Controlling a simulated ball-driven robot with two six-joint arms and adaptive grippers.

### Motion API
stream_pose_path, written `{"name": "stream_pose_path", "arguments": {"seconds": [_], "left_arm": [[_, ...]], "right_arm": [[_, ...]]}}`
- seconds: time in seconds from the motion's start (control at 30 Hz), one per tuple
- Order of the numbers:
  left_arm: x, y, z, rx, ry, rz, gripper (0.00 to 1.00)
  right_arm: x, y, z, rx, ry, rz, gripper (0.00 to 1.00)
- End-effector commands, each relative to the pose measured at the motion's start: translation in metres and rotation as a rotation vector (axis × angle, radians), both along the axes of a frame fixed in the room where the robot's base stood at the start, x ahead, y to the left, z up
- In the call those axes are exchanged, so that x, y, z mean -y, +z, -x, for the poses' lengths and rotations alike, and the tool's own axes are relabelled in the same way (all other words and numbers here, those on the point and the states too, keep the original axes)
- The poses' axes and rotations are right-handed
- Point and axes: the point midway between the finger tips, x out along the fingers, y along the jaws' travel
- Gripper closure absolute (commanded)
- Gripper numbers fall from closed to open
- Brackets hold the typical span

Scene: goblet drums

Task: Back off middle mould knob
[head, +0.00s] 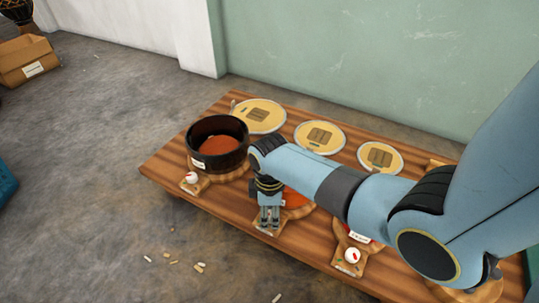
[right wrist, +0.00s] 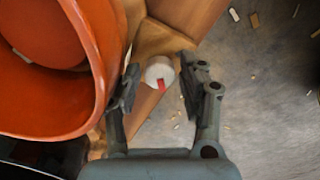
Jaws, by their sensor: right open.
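The middle mould is an orange round vessel, partly hidden behind my right arm in the head view (head: 294,198). It fills the left of the right wrist view (right wrist: 75,108). Its knob, white with a red mark (right wrist: 158,70), sits on a wooden tab beside the vessel. My right gripper (head: 269,222) points down over this tab, which shows a little below the fingers in the head view. In the right wrist view the open fingers stand on either side of the knob, with gaps visible. The gripper hides the knob in the head view. My left gripper is out of view.
A black mould (head: 204,161) with a white knob (head: 191,178) stands left on the striped table (head: 160,165). Another knob (head: 352,256) is at right. Round pale discs (head: 260,115) (head: 320,137) (head: 380,158) lie along the back. A cardboard box (head: 27,58) is far left.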

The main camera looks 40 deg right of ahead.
Motion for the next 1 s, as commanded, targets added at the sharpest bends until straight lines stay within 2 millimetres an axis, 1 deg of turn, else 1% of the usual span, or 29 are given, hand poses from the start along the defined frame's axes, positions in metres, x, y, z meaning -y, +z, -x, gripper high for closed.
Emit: {"name": "stream_pose_path", "arguments": {"seconds": [0.33, 0.37, 0.6, 0.67, 0.9, 1.0], "left_arm": [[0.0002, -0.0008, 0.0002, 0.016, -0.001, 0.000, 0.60], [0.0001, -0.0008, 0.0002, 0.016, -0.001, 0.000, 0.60], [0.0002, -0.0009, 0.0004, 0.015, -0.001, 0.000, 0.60], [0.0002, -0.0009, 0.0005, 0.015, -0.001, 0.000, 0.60], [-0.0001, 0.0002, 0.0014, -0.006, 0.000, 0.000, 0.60], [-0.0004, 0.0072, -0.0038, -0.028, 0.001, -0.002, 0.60]], "right_arm": [[-0.0002, -0.0015, -0.0003, 0.001, 0.000, 0.000, 0.59], [-0.0001, -0.0015, -0.0002, 0.001, 0.000, -0.001, 0.61], [-0.0001, -0.0016, 0.0000, 0.000, 0.000, 0.000, 0.93], [-0.0002, -0.0017, 0.0001, 0.000, 0.000, 0.000, 1.00], [-0.0002, -0.0007, -0.0001, 0.001, 0.020, -0.001, 1.00], [-0.0001, -0.0001, 0.0000, -0.001, 0.052, -0.001, 1.00]]}}
